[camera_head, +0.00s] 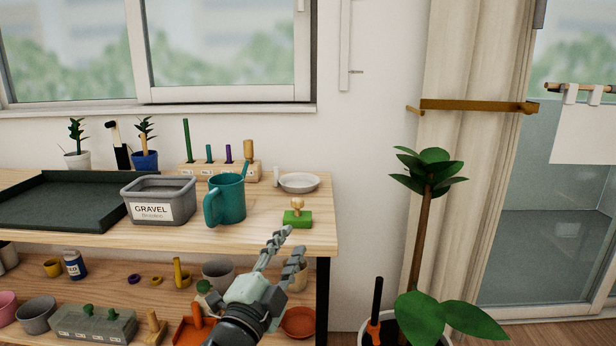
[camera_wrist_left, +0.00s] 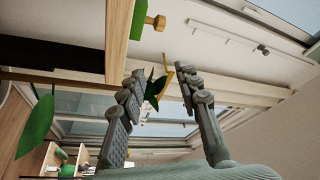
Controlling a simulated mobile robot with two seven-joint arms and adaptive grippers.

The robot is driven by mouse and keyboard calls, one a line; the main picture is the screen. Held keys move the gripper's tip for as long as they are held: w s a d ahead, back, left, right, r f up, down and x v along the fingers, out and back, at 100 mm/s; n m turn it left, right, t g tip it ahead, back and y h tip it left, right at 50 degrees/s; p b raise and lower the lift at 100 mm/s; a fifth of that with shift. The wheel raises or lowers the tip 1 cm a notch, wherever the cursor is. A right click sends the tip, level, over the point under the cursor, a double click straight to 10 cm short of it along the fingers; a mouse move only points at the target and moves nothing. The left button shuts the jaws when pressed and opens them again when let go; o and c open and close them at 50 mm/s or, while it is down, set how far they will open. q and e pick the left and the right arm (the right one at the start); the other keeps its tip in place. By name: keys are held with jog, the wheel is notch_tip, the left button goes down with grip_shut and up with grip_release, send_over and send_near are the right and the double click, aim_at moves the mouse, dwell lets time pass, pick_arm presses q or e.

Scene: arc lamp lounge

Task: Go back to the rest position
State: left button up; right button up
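My left gripper (camera_head: 290,242) is in front of the wooden bench's (camera_head: 262,226) right front edge in the head view. It is raised near the tabletop's height, below and in front of the green block with a wooden knob (camera_head: 298,216). In the left wrist view the two fingers of the left gripper (camera_wrist_left: 160,82) are spread apart with nothing held between them. Leaves (camera_wrist_left: 155,88) show behind that gap. The green block (camera_wrist_left: 138,20) also shows there beside the bench edge. My right gripper is in neither view.
On the bench stand a teal jug (camera_head: 226,200), a grey gravel bin (camera_head: 158,212), a dark tray (camera_head: 62,224) and a white dish (camera_head: 299,182). The lower shelf (camera_head: 110,285) holds pots and tools. A tall potted plant (camera_head: 424,215) stands to the right.

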pick_arm(q)
jog(key=s+a+f+n+g+y, duration=0.2)
jog(key=a+f+n, duration=0.1)
jog(key=a+f, duration=0.3)
jog(key=s+a+f+n+g+y, duration=0.2)
jog(key=a+f+n+y, duration=0.1)
jog(key=f, duration=0.6)
jog(key=s+a+f+n+g+y, duration=0.2)
jog(key=a+f+n, duration=0.1)
jog(key=a+f, duration=0.3)
jog(key=s+a+f+n+g, duration=0.3)
jog(key=s+a+f+g, duration=0.1)
jog(key=s+f, duration=0.5)
jog(key=s+a+f+n+g+y, duration=0.1)
jog(key=s+a+f+g, duration=0.3)
jog(key=s+f, duration=0.5)
jog(key=s+n+g, duration=0.1)
jog(key=s, duration=0.4)
jog(key=shift+f+n+y, duration=0.3)
jog(key=shift+f+n, duration=0.05)
jog(key=shift+n, duration=0.05)
